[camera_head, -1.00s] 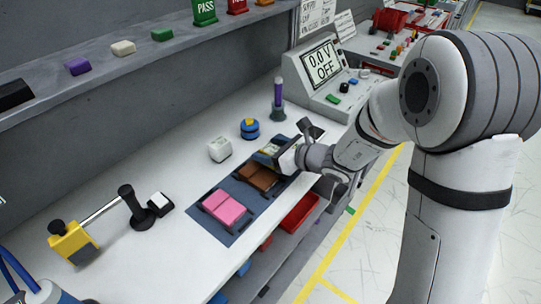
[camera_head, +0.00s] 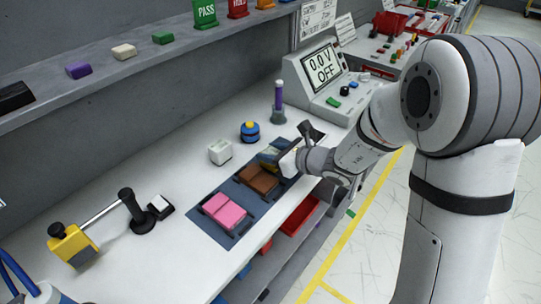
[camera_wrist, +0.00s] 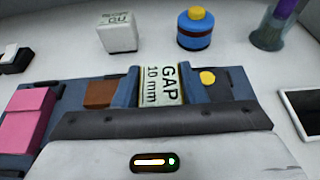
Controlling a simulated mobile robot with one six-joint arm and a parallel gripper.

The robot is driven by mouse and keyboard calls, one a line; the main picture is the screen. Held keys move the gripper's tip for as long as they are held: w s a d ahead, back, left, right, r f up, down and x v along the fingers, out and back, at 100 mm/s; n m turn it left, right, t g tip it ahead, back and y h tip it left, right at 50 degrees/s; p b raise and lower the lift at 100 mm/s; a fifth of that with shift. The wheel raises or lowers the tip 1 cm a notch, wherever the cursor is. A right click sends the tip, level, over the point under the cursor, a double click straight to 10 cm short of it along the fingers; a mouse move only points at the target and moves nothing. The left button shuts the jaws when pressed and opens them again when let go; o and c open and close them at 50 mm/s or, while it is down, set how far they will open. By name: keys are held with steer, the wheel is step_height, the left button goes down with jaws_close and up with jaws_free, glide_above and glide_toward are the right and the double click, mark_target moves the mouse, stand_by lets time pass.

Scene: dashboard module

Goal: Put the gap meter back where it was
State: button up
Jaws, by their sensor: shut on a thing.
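The gap meter (camera_wrist: 162,86) shows a pale label reading "GAP 10 mm" in the wrist view. It sits between the two blue-grey fingers of my gripper (camera_wrist: 160,90), which is shut on it. In the head view my gripper (camera_head: 280,158) is over the far end of the dark blue tray (camera_head: 196,214), beyond the brown block (camera_head: 259,180). The gap meter is mostly hidden there by my gripper. I cannot tell whether its underside touches the tray.
A pink block (camera_head: 224,211) lies in the near tray slot. Behind the tray stand a white cube (camera_head: 220,152), a blue round device with a yellow top (camera_head: 249,132) and a purple tube (camera_head: 279,100). The voltage console (camera_head: 325,85) reads 0.0 V OFF. A red bin (camera_head: 299,216) is below the front edge.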

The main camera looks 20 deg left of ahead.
mark_target(271, 152)
step_height(271, 152, up, 10)
steer(key=shift+f+p, duration=0.1)
steer(key=shift+p, duration=0.4)
steer(key=s+a+f+n+g+y, duration=0.1)
steer(key=s+a+n+g, duration=0.15)
steer(key=s+a, duration=0.55)
steer(key=s+a+n+g, duration=0.25)
steer(key=s+a, duration=0.25)
steer(key=a, duration=0.6)
steer(key=f, duration=0.2)
steer(key=f+b, duration=0.1)
steer(key=f, duration=0.1)
steer(key=shift+w+a+f, duration=0.2)
steer(key=shift+f+b, duration=0.3)
steer(key=shift+f, duration=1.75)
steer(key=shift+f, duration=0.25)
steer(key=o, duration=1.2)
steer(key=shift+c, duration=0.2)
